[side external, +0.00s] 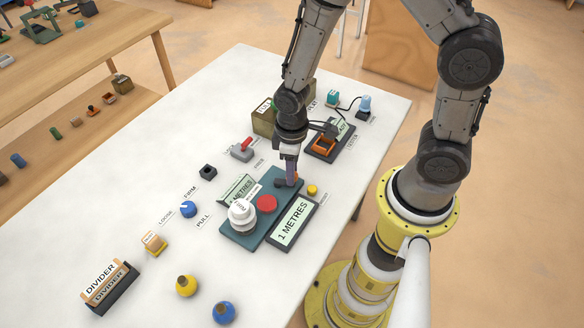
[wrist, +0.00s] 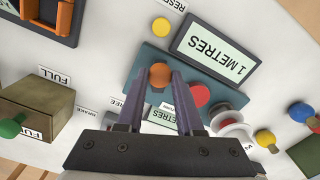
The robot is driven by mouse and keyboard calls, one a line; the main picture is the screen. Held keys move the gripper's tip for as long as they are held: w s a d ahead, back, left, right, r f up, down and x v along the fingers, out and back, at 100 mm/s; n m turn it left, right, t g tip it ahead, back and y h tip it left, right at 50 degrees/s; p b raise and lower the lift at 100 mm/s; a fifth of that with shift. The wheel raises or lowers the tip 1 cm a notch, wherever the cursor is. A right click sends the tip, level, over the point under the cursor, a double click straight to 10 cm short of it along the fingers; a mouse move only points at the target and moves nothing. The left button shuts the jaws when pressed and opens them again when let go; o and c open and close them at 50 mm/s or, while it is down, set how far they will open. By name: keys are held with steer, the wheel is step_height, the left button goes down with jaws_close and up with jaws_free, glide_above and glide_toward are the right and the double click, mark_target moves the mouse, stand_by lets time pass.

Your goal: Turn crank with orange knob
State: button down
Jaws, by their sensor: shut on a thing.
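The orange knob (wrist: 160,75) of the crank is between my gripper's (wrist: 161,84) two fingertips in the wrist view, and the fingers are shut on it. In the side view my gripper (side external: 288,180) points down at the far right end of the teal base (side external: 262,236), and its fingers mostly hide the knob. A red disc (side external: 267,203) sits mid-base, and a white drum (side external: 242,214) stands at its near left end. A display (side external: 294,222) beside the base reads 1 METRES.
A yellow button (side external: 312,189) is close to the gripper on the right. A red-handled lever (side external: 243,149), an olive box (side external: 264,121) and a dark tray with an orange frame (side external: 324,146) stand behind. A blue knob (side external: 188,209) is to the left. The table's left part has free room.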

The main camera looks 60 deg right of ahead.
steer(key=c, duration=0.5)
jaws_free()
steer(key=shift+c, duration=0.2)
steer(key=shift+r, duration=0.15)
step_height(320, 180, up, 14)
steer(key=shift+f, duration=0.2)
steer(key=s+d+r+m+t, duration=0.4)
steer(key=s+r+t, duration=0.1)
steer(key=s+r, duration=0.6)
steer(key=shift+s+r+t, duration=0.3)
steer(key=shift+s+r, duration=0.1)
steer(key=shift+r, duration=0.4)
